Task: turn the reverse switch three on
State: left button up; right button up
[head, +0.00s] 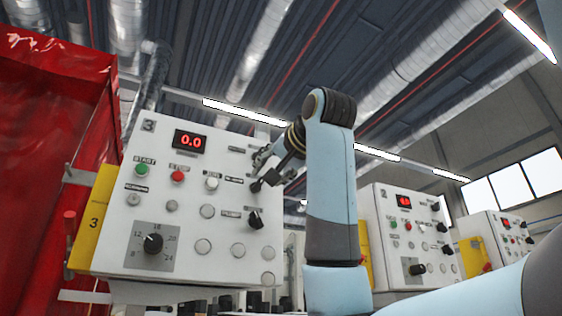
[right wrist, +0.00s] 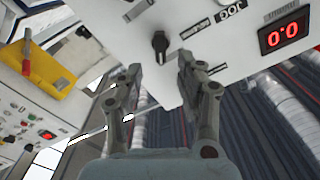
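Panel 3 (head: 110,240) is a white box with a red 0.0 display, buttons and black knobs. An upper-right black knob (head: 256,186) and a lower-right black knob (head: 255,219) show on it; their small labels are too blurred to read. My right gripper (head: 268,165) is at the panel's upper right edge, by the upper knob. In the right wrist view my right gripper (right wrist: 158,68) is open, its fingers apart, with a black knob (right wrist: 160,45) seen between and just beyond the tips. No contact is visible. My left gripper is not in view.
A large black dial (head: 153,243) and round buttons fill the panel's lower half. A yellow side plate (head: 96,218) and a red sheet (head: 50,130) are at the left. Two similar panels (head: 410,235) stand at the right, beyond my right arm. Space above the panel is clear.

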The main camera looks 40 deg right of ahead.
jog(key=v, duration=0.5)
jog(key=shift+s+a, duration=0.15)
jog(key=shift+s, duration=0.2)
